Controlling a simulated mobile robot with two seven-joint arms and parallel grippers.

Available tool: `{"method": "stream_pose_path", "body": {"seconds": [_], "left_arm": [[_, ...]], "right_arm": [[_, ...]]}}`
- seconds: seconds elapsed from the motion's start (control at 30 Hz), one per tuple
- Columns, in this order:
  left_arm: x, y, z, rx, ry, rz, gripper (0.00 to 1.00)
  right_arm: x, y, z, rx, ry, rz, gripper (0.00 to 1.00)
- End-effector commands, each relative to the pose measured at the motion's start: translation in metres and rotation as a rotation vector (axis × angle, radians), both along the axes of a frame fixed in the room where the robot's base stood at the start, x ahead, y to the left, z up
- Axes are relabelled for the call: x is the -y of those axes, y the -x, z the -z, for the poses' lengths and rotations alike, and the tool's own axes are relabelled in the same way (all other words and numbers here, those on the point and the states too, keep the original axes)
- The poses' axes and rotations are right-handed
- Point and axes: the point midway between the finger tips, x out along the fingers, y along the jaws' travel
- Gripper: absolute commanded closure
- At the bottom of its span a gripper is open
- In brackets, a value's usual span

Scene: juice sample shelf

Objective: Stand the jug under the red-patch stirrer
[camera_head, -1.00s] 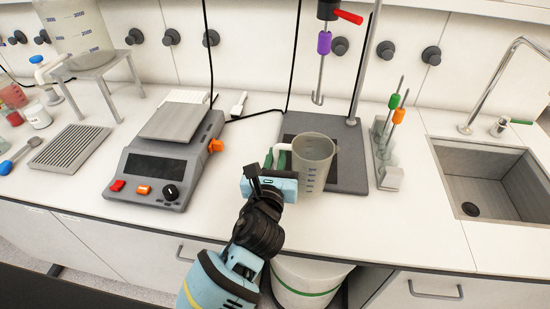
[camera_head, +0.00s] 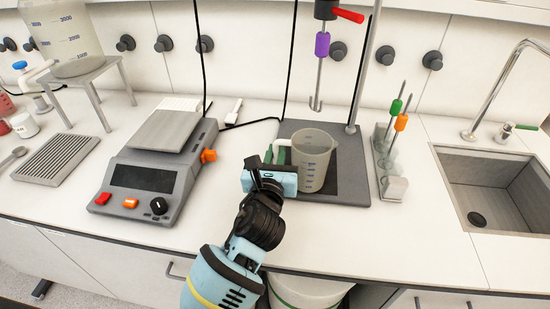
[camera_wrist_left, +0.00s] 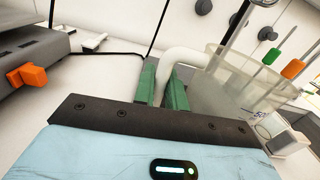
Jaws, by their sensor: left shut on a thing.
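The grey translucent jug (camera_head: 314,162) is upright over the front left part of the dark stand plate (camera_head: 355,190). I cannot tell whether its base touches the plate. My left gripper (camera_head: 277,156) is shut on the jug's white handle, which shows between the green fingers in the left wrist view (camera_wrist_left: 172,66). The mounted stirrer (camera_head: 320,70) hangs behind and above the jug, with a hooked lower end. Its shaft carries a purple sleeve (camera_head: 322,44), and a red lever (camera_head: 347,15) sticks out of its head. I see no red patch on the shaft. My right gripper is out of view.
A rack (camera_head: 392,185) with a green and an orange stirrer stands right of the plate. The stand's upright rod (camera_head: 364,75) rises at the plate's back right. A scale (camera_head: 160,165) is on the left, a sink (camera_head: 495,190) on the right. Black cables hang behind.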

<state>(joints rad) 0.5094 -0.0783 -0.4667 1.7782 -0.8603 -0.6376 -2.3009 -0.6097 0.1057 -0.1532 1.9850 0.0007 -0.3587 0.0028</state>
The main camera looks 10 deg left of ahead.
Motion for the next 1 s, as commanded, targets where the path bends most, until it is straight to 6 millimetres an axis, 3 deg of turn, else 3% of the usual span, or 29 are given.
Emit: {"method": "stream_pose_path", "body": {"seconds": [0.5, 1.0], "left_arm": [[0.0, -0.029, 0.0, 0.005, 0.001, 0.001, 1.0], [0.0, -0.035, 0.0, 0.005, 0.002, 0.0, 1.0]], "right_arm": [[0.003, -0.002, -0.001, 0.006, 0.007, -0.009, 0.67], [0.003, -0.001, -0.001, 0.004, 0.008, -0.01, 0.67]]}}
